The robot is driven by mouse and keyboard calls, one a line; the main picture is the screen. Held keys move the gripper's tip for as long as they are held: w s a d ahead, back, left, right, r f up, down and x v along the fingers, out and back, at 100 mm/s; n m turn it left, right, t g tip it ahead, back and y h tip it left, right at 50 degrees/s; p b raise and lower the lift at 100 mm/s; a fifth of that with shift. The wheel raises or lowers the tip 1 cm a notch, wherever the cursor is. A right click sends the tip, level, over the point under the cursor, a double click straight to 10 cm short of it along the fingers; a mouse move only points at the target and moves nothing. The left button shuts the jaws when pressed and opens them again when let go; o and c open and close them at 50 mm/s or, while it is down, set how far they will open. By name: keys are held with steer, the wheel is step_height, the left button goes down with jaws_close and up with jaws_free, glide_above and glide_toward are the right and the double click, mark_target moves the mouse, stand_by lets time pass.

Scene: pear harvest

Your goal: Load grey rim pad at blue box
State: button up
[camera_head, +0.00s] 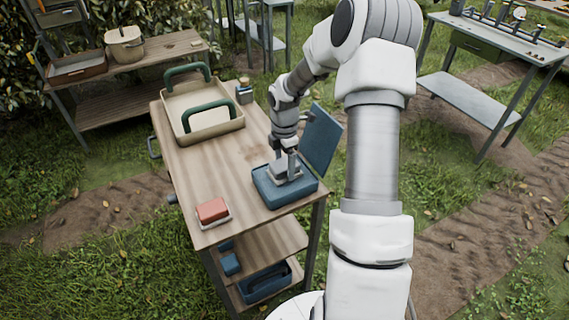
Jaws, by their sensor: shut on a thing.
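The blue box (264,193) stands open on the near right corner of the wooden table, its lid (322,138) raised behind it on the right. My gripper (285,170) points down over the box opening. It is shut on a small grey pad (277,177), which is low in or just over the box. I cannot tell whether the pad touches the box floor. The fingers partly cover it. A red block with a pale rim (212,211) lies apart on the table's near left corner.
Blue containers (267,284) sit on the shelf below. The middle of the tabletop is clear. Another bench (480,100) stands at right.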

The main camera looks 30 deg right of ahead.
mark_target(281, 165)
steer(key=shift+f, duration=0.45)
stand_by(1.2)
step_height(281, 165, up, 7)
steer(key=p, duration=0.5)
steer(key=shift+r+p, duration=0.1)
steer(key=shift+p, duration=0.3)
stand_by(0.6)
steer(key=shift+s+a+m, duration=0.1)
steer(key=shift+a+m, duration=0.5)
steer(key=s+a+m, duration=0.3)
steer(key=a+m, duration=0.3)
steer(key=m, duration=0.2)
steer(key=s+a+r+m, duration=0.1)
steer(key=s+a+m, duration=0.1)
steer(key=a+m, duration=0.5)
steer(key=shift+s+r+m, duration=0.3)
steer(key=shift+s+m, duration=0.1)
steer(key=shift+m, duration=0.7)
